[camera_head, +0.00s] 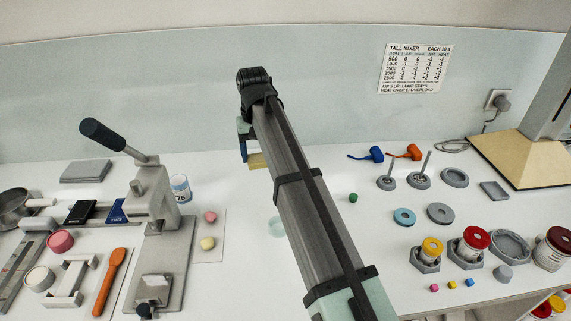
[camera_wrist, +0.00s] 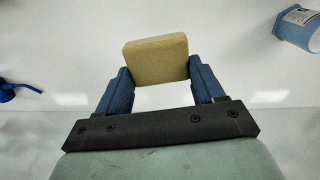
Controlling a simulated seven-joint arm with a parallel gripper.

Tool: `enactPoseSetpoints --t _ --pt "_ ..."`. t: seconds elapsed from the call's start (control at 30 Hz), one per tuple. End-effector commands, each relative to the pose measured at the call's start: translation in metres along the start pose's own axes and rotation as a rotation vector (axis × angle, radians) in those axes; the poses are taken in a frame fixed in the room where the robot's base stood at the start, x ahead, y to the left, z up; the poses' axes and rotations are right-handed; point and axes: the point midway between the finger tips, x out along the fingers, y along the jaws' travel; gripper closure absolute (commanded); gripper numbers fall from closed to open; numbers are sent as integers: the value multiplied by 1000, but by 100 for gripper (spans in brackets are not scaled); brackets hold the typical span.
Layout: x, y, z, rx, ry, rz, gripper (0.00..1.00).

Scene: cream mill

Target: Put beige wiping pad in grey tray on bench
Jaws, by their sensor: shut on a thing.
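My gripper (camera_head: 248,145) is shut on the beige wiping pad (camera_head: 257,161), held toward the back of the bench. In the wrist view the pad (camera_wrist: 157,58) sits between the two blue fingers of my gripper (camera_wrist: 158,78), its far part sticking out past the tips. In the head view my arm crosses the middle and hides part of the bench. A small, shallow grey rectangular tray (camera_head: 494,191) lies on the bench at the right, near the beige mixer base, well apart from my gripper. It looks empty.
Grey discs with upright rods (camera_head: 420,178), blue and orange tools (camera_head: 370,154) and several jars (camera_head: 472,243) stand at right.

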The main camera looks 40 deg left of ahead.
Motion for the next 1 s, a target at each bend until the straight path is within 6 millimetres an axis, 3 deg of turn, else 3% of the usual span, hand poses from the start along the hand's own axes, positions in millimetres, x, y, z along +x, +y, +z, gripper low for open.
enactPoseSetpoints --t 0.33,0.63,0.87,1.0 --pt "-14 0 -1 0 1 0 60" --pt "-64 0 -1 0 2 0 60" --pt "-60 52 1 16 -1 0 60" --pt "-60 94 5 27 0 0 60"
